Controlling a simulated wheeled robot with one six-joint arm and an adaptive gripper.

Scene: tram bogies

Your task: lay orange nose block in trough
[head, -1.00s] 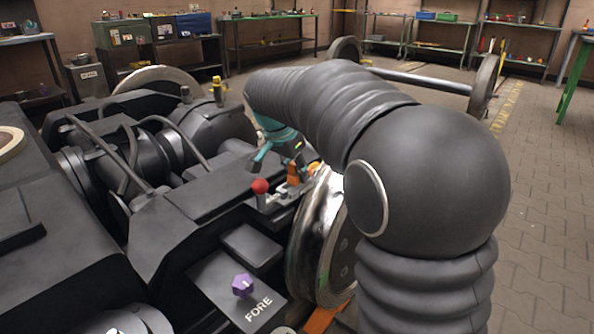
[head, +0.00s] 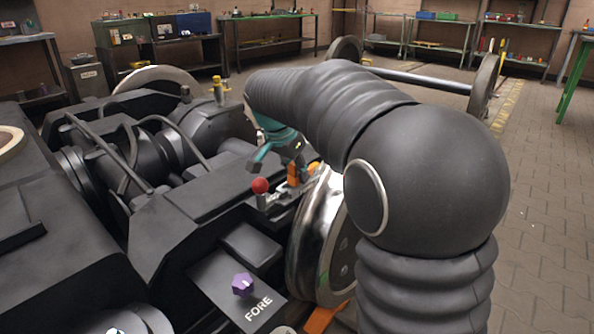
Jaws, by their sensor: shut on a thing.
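The orange nose block (head: 293,174) is at the teal fingers of my gripper (head: 284,164), over the bogie frame's right side. My gripper is shut on it, though the far finger and the contact are partly hidden. Just below and left of the block is a small grey metal fixture (head: 284,193) on the frame, beside a red ball knob (head: 260,185). I cannot tell which part of it is the trough, or whether the block touches it.
A shiny wheel (head: 318,235) stands right of the fixture. A purple knob (head: 242,284) sits on the plate marked FORE (head: 258,308). Pipes (head: 105,150) and a yellow fitting (head: 218,90) rise from the bogie. The paved floor (head: 540,220) at right is clear.

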